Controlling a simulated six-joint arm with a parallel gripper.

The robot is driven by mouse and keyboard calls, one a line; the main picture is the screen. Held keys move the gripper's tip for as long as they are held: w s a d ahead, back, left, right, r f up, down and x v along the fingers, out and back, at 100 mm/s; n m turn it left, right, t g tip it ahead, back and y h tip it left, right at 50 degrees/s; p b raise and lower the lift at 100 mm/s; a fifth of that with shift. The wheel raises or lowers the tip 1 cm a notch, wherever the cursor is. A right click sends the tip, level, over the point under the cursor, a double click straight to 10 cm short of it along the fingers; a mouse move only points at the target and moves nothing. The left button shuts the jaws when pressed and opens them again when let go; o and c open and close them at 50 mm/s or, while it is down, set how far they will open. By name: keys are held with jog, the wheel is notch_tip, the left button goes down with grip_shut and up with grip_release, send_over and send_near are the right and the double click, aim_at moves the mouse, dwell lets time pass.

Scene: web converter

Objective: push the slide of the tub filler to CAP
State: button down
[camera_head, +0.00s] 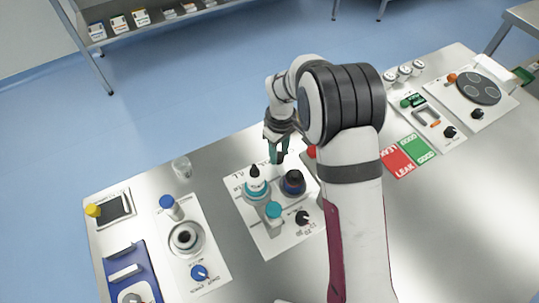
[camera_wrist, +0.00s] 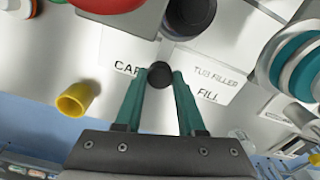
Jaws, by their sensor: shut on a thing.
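The tub filler (camera_head: 233,183) is a white panel with teal and dark parts near the table's far edge. In the wrist view its labels read CAP at left and TUB FILLER and FILL at right. The slide's round black knob (camera_wrist: 160,74) sits between the teal fingertips of my gripper (camera_wrist: 159,83), which is shut on it. The knob is beside the end of the CAP lettering, left of FILL. My gripper also shows in the head view (camera_head: 279,153), pointing down at the panel's far edge; the knob cannot be made out there.
A dark round part (camera_head: 293,182), a bottle with a black top (camera_head: 256,184) and a teal-capped post (camera_head: 273,211) stand close to my gripper. A yellow hollow piece (camera_wrist: 75,100) is left of the fingers. A clear cup (camera_head: 182,168) stands farther left.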

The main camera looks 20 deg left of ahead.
jog(key=w+d, duration=0.3)
jog(key=shift+w+d, duration=0.3)
jog(key=shift+d, duration=0.05)
jog(key=c, duration=0.5)
grip_release()
jog(key=shift+a, duration=0.1)
notch_tip(320, 180, up, 16)
jog(key=shift+s+f, duration=0.1)
